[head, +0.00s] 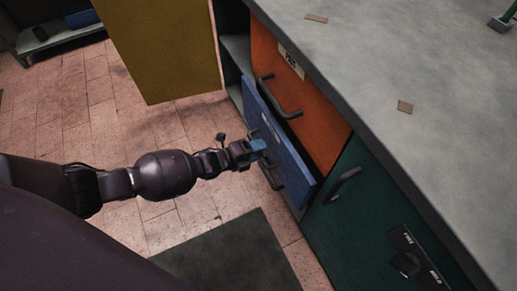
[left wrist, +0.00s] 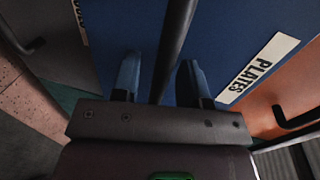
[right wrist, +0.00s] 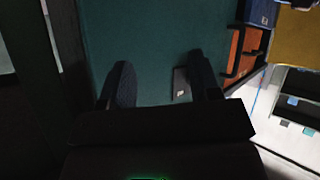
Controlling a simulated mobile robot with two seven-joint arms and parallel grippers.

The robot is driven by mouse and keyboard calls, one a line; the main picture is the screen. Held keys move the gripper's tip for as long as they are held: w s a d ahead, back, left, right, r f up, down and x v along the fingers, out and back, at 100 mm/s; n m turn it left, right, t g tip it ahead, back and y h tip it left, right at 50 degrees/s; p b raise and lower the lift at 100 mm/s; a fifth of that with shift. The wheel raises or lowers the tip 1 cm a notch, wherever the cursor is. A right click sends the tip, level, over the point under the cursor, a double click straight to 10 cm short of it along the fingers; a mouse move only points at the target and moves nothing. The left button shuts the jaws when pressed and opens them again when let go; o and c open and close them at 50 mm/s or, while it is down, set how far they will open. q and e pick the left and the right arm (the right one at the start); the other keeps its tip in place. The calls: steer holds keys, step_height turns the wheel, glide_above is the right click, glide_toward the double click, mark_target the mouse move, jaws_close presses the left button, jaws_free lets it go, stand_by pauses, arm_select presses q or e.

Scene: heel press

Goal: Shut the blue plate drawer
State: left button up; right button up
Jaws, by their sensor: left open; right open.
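The blue drawer front (head: 299,177) stands out a little from the cabinet, under the orange front, with a dark bar handle (head: 268,172) on its face. Its blue face with a white PLATES label (left wrist: 257,68) fills much of the left wrist view. My left gripper (head: 258,146) is at the drawer's handle. In the left wrist view, the left gripper's open blue fingers (left wrist: 160,76) lie on either side of the dark handle bar (left wrist: 174,45); contact cannot be told. My right gripper (right wrist: 161,78) is open and empty, facing a teal panel (right wrist: 155,35), and is out of the head view.
The orange front (head: 300,107) with its handle is above the blue one. A teal front (head: 365,220) with a handle and knob is to the right. A yellow door (head: 160,45) stands open at the upper left.

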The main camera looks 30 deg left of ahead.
arm_select(q)
jaws_close()
stand_by(0.3)
steer(key=shift+w, duration=0.1)
